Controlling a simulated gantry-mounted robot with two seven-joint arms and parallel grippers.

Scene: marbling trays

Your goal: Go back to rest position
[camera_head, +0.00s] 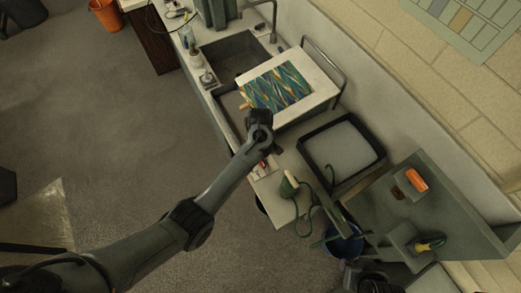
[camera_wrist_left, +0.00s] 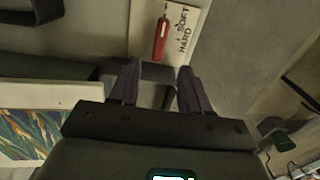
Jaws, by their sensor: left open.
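My left arm reaches in from the lower left in the head view, and its gripper (camera_head: 262,142) is over the counter, beside the white board (camera_head: 318,88) with the marbled sheet (camera_head: 278,87). In the left wrist view the two dark fingers (camera_wrist_left: 158,88) stand apart with nothing between them. Beyond the fingertips lies a red object (camera_wrist_left: 161,38) on a white card (camera_wrist_left: 184,32) lettered SOFT and HARD. The marbled sheet also shows at the lower left of the wrist view (camera_wrist_left: 22,136).
A black-rimmed tray (camera_head: 302,153) lies right of the gripper. A green hose with a pale nozzle (camera_head: 288,186) lies below, near a blue bucket (camera_head: 346,242). A sink (camera_head: 232,53) is above. The grey floor left of the counter is mostly open, with an orange bucket (camera_head: 105,15) at top.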

